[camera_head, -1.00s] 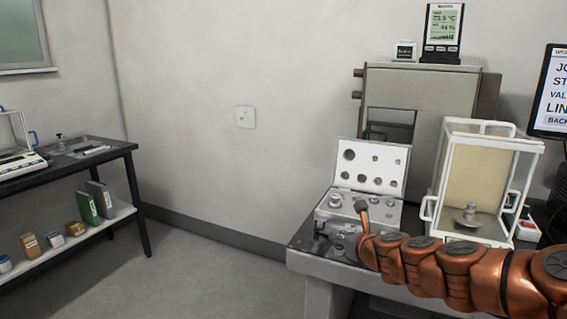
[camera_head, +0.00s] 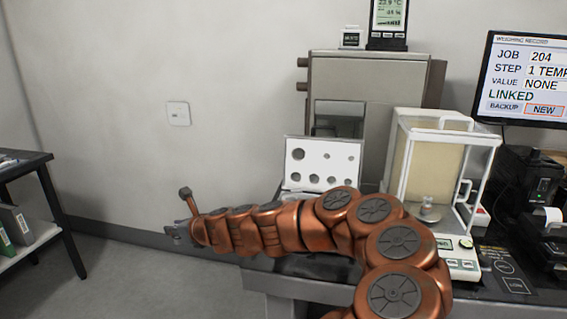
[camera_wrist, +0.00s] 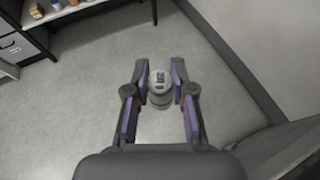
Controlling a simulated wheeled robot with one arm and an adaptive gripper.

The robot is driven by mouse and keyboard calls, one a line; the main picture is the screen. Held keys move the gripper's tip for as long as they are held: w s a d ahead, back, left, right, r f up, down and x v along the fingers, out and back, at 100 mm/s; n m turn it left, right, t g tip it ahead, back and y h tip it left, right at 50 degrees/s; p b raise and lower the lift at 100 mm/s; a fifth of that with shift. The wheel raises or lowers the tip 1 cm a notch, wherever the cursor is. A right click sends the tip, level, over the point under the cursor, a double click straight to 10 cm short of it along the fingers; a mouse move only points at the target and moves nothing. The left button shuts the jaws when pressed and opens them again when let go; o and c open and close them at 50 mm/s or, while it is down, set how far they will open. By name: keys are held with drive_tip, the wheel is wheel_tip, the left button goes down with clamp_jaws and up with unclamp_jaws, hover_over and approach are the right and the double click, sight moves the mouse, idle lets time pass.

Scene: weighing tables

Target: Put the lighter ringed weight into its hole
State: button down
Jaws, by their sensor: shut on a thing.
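My gripper (camera_wrist: 158,74) is shut on a grey metal weight (camera_wrist: 160,88) with dark markings on top, held over open floor in the wrist view. I cannot make out a ring on it. In the head view my gripper (camera_head: 177,232) points left, beyond the table's left end. The weight case's open white lid (camera_head: 310,163), with several round recesses, stands behind my arm; my arm hides the case's holes. The glass-sided balance (camera_head: 458,258) is right of the lid. A small metal weight or pan part (camera_head: 428,211) shows inside its chamber.
A monitor (camera_head: 525,78) and a printer (camera_head: 545,222) stand at the right. A dark side table (camera_head: 20,165) with a lower shelf is at the left. The floor (camera_head: 130,285) between the tables is clear.

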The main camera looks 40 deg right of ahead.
drive_tip(key=s+d+r+m+h+p, duration=0.2)
drive_tip(key=d+r+p, duration=0.15)
drive_tip(key=d, duration=0.85)
drive_tip(key=s+d+r+m+h+p, duration=0.1)
drive_tip(key=s+d+r+h+p, duration=0.2)
drive_tip(key=d, duration=0.9)
drive_tip(key=s+d+r+m+h+p, duration=0.15)
drive_tip(key=d+p, duration=0.35)
drive_tip(key=d, duration=0.7)
drive_tip(key=shift+y, duration=0.45)
drive_tip(key=shift+s+a+f+b, duration=0.1)
drive_tip(key=shift+s+f+b, duration=0.15)
drive_tip(key=shift+f+b, duration=1.1)
drive_tip(key=shift+s+f+b, duration=0.2)
drive_tip(key=shift+f+b, duration=0.75)
drive_tip(key=shift+b, duration=0.8)
drive_tip(key=shift+p, duration=0.6)
drive_tip(key=shift+f+b, duration=0.95)
drive_tip(key=shift+f, duration=0.5)
drive_tip(key=c, duration=0.9)
unclamp_jaws()
drive_tip(key=shift+s, duration=0.15)
